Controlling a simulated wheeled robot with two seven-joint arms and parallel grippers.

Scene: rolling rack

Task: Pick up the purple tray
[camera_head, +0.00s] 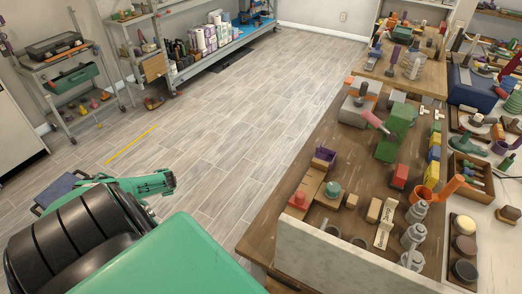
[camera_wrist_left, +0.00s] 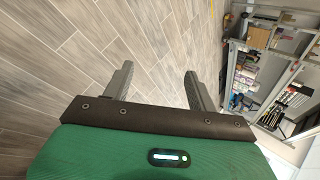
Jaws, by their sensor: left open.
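A small purple open-topped box (camera_head: 323,157), the only clearly purple tray-like thing I see, sits at the left edge of the wooden workbench (camera_head: 262,228) in the head view. My left gripper (camera_wrist_left: 157,88) shows in the left wrist view, its two grey fingers apart with nothing between them. Bare floor lies behind the fingers. The purple box is not in that view, so the gripper is away from it. My right gripper is in neither view.
A rolling rack (camera_head: 93,70) with a dark case (camera_head: 55,45) and a green toolbox (camera_head: 73,78) stands at the upper left. Metal shelving (camera_head: 180,78) stands beside it. Colored blocks and parts crowd the workbench. The plank floor (camera_head: 215,130) between is mostly clear.

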